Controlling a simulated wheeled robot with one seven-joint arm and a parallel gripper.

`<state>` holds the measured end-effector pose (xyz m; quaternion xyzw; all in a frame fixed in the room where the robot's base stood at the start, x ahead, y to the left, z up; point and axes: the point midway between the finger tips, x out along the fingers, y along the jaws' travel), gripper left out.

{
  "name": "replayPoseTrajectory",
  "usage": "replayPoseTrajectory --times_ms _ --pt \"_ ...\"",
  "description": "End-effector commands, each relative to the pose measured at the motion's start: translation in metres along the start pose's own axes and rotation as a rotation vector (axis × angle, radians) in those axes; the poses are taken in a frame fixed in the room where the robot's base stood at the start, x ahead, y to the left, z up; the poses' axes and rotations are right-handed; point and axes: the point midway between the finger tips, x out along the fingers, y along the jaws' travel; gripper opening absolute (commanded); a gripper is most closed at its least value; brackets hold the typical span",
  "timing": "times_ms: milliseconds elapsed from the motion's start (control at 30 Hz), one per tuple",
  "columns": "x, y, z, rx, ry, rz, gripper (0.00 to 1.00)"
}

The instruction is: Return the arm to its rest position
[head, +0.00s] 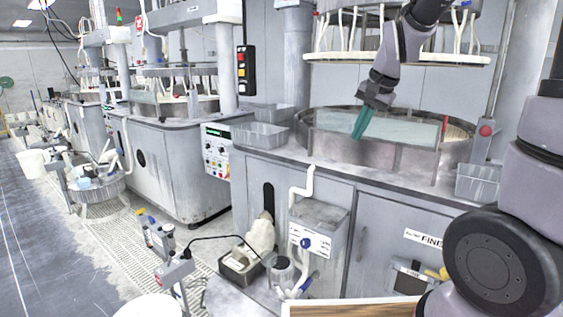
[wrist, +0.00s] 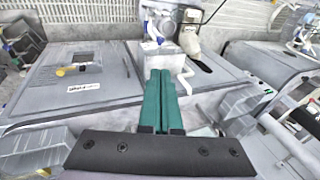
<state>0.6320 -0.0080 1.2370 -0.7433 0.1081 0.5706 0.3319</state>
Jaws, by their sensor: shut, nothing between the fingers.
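My gripper (head: 361,124) hangs over the round polishing platen (head: 385,158) of the near machine in the head view, with its green fingers pointing down. In the wrist view the two green fingers of my gripper (wrist: 160,75) lie side by side, shut, with nothing between them. The fingertips appear above the platen's tank; whether they touch anything below is hard to tell. Part of my arm fills the right side of the head view.
The upper ring with white hoses (head: 395,59) hangs close to my arm. A clear bin (head: 478,183) stands right of the tank, and a grey tray (head: 259,134) stands left. The cabinet front (head: 380,235) lies below. A hand-controlled panel (head: 216,152) is farther left.

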Motion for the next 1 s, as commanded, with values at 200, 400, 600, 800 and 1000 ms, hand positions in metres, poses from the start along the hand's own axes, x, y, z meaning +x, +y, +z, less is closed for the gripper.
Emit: replayPoseTrajectory --times_ms 200,400,600,800,1000 --pt "-0.085 0.038 0.028 -0.127 0.088 -0.095 0.00" --pt "-0.130 0.072 0.062 -0.247 0.193 -0.114 0.00" --pt "-0.146 0.090 0.082 -0.314 0.254 -0.102 0.00" --pt "-0.147 0.092 0.085 -0.322 0.261 -0.100 0.00" --pt "-0.147 0.092 0.085 -0.322 0.261 -0.100 0.00"
